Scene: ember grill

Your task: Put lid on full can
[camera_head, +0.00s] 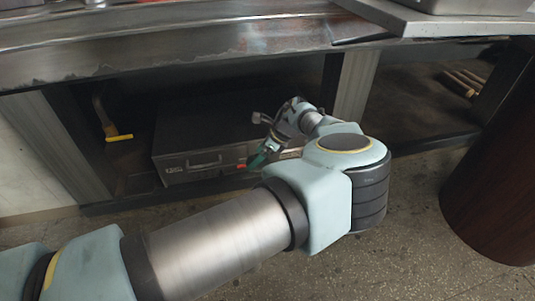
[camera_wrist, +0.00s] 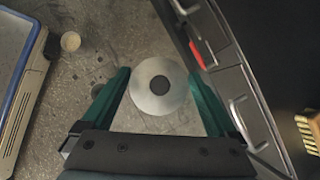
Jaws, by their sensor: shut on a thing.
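A round silver disc with a dark round centre, which looks like the lid (camera_wrist: 143,98), shows between the green fingers of my gripper (camera_wrist: 159,78) in the wrist view. My gripper is shut on it, with one finger on each side, above the speckled floor. In the head view my gripper (camera_head: 258,159) is small, in front of the grey metal case, and the lid cannot be made out there. I cannot identify the full can in either view. A small cream round thing (camera_wrist: 70,41) stands on the floor at upper left in the wrist view.
The grey case (camera_head: 190,143) sits on the low shelf under the metal counter (camera_head: 180,52). A yellow-ended tool (camera_head: 118,138) stands left of it. A dark brown drum (camera_head: 500,195) is at right. A blue-rimmed box (camera_wrist: 14,75) is at left in the wrist view.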

